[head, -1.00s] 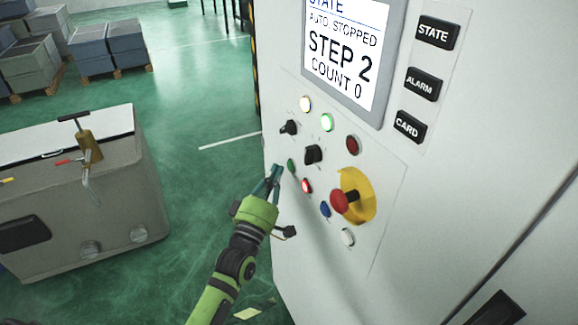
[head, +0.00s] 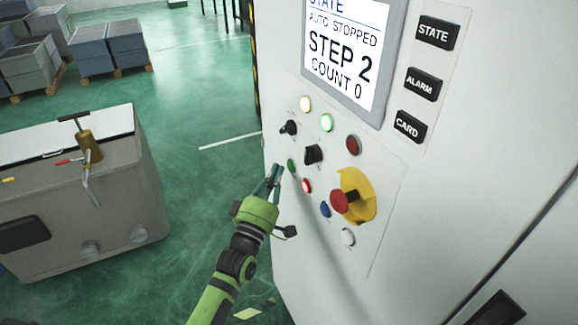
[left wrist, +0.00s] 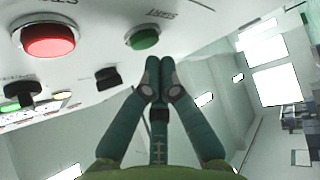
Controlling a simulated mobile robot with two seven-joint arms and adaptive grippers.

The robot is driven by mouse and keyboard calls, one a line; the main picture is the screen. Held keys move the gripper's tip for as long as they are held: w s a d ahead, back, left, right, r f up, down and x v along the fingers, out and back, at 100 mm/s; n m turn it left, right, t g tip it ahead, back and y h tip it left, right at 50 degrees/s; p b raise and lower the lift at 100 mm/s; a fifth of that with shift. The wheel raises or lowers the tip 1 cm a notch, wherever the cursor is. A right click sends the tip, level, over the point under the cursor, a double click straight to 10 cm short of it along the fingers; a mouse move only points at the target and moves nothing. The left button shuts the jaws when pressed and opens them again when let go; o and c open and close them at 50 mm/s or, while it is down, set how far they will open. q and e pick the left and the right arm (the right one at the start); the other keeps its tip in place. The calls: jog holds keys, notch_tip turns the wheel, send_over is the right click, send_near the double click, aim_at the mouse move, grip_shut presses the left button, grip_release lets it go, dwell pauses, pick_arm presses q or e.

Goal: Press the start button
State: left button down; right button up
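The start button is the green button (head: 291,165) on the lower left of the control panel, unlit. In the left wrist view the green button (left wrist: 144,39), labelled START, is above and slightly left of my fingertips. My left gripper (head: 276,172) is just left of the button in the head view. In the left wrist view its fingertips (left wrist: 160,78) are together with nothing between them. I see a small space between the tips and the button in that view; contact is not visible. My right gripper is not in view.
A lit red button (head: 306,186), blue button (head: 325,209), black selector (head: 313,154) and red emergency stop (head: 340,201) sit close by. The screen (head: 345,50) reads AUTO STOPPED, STEP 2, COUNT 0. A grey chest (head: 95,225) stands left; green floor lies between.

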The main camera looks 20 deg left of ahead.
pick_arm(q)
jog(key=shift+w+d, duration=0.25)
jog(key=shift+w, duration=0.05)
